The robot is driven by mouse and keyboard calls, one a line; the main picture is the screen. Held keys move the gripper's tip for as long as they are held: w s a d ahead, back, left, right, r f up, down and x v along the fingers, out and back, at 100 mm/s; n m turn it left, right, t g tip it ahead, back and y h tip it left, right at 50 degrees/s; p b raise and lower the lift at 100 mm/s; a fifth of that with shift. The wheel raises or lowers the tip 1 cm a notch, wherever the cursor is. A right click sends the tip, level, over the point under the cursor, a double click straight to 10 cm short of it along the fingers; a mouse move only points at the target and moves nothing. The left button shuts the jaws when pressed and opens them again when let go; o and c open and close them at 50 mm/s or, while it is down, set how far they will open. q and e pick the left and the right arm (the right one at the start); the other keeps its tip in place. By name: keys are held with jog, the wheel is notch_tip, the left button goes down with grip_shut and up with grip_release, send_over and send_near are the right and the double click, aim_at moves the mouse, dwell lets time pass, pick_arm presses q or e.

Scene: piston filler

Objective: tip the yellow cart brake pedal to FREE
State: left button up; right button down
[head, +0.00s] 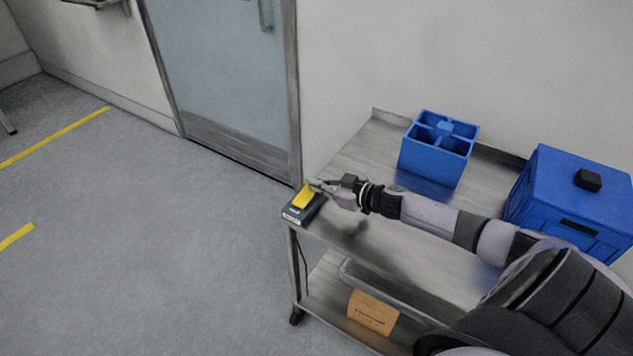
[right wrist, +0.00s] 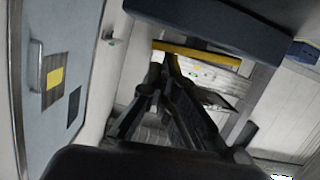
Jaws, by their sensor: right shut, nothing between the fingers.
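The yellow brake pedal (head: 303,197) sits on a dark base (head: 297,212) at the near left corner of the metal cart (head: 340,170). The base carries a light label too small to read. My right gripper (head: 314,184) is shut and empty at the far right end of the pedal. I cannot tell whether it touches the pedal. In the right wrist view the shut fingers (right wrist: 170,62) point at a yellow bar, likely the pedal (right wrist: 197,52). The pedal looks tilted, but its setting is unclear. My left gripper is not in view.
A blue divided caddy (head: 437,150) and a blue lidded box (head: 572,200) stand on the cart top. An orange-brown labelled box (head: 373,312) is on the lower shelf. A grey-blue door (head: 225,75) is behind. The floor left of the cart is clear.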

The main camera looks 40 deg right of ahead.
jog(key=shift+w+d+f+m, duration=0.1)
jog(key=shift+d+f+m, duration=0.05)
jog(key=shift+m, duration=0.25)
jog(key=shift+f, duration=0.15)
jog(key=r+p, duration=0.4)
jog(key=p, duration=0.1)
jog(key=shift+w+d+r, duration=0.1)
jog(key=shift+d+r, duration=0.1)
jog(key=shift+r, duration=0.2)
jog(key=shift+s+d+f, duration=0.3)
jog(key=shift+s+f, duration=0.15)
jog(key=shift+s, duration=0.15)
jog(key=v, duration=0.8)
jog(key=shift+s+d+r, duration=0.2)
jog(key=shift+d+r, duration=0.1)
jog(key=shift+a, duration=0.1)
